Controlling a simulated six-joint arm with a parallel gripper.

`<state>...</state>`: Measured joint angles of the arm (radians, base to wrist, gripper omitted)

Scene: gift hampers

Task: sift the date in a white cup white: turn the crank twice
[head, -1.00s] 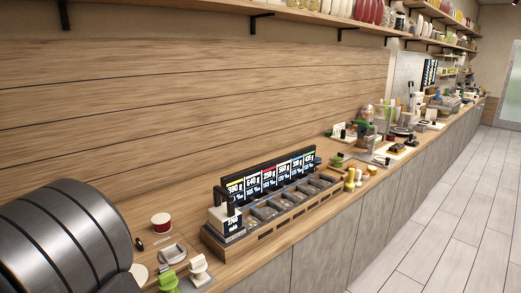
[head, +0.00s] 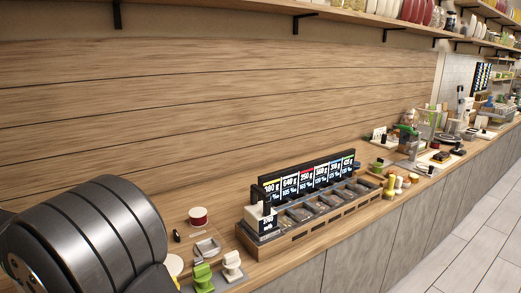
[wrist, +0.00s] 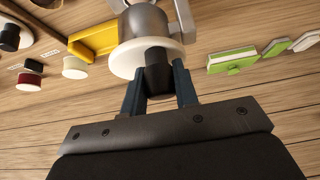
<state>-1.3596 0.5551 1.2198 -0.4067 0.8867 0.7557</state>
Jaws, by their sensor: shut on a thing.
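In the wrist view my gripper (wrist: 158,84) has its two dark blue fingers closed around a black knob (wrist: 157,66). The knob sits against a white disc (wrist: 122,62) on a grey metal body (wrist: 143,22), which runs out of the top of the picture. I cannot tell for sure that this is the sifter and its crank. No date shows, and I cannot tell which thing is the white cup. My gripper is not visible in the head view.
In the wrist view a yellow tray-like piece (wrist: 92,42) lies beside the metal body, with small round pots (wrist: 75,67) to the left and a green block (wrist: 232,61) to the right. The head view shows a divided bin with a display (head: 310,182) and a red-and-white tub (head: 198,217) on the counter.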

